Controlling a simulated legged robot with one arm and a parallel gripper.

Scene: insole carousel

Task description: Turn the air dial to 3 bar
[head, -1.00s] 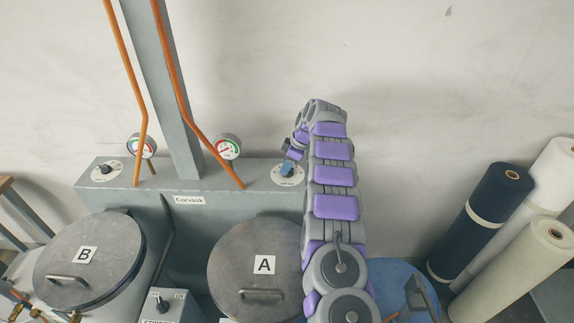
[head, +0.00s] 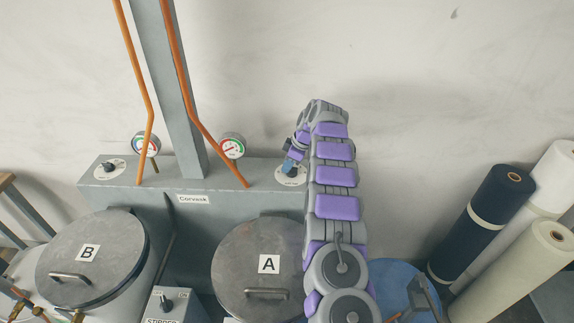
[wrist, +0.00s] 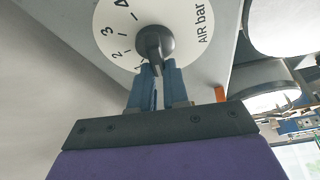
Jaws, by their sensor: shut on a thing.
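The air dial is a black knob (wrist: 153,42) on a white round plate marked "AIR bar" (wrist: 182,22) in the wrist view. The figures 2, 3 and 4 show on the plate's left side, with a partly hidden mark near the fingertips. The knob's narrow handle points down, between my blue fingertips. My gripper (wrist: 157,74) is shut on this handle. In the head view the same dial plate (head: 281,178) sits at the right end of the grey housing, partly hidden by my gripper (head: 291,166) and arm.
A round gauge (head: 232,146) stands left of the dial, beside an orange pipe (head: 182,90). Another gauge (head: 146,143) and another dial (head: 109,168) are farther left. Lidded pots A (head: 240,265) and B (head: 65,255) stand in front. Fabric rolls (head: 487,215) lean at right.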

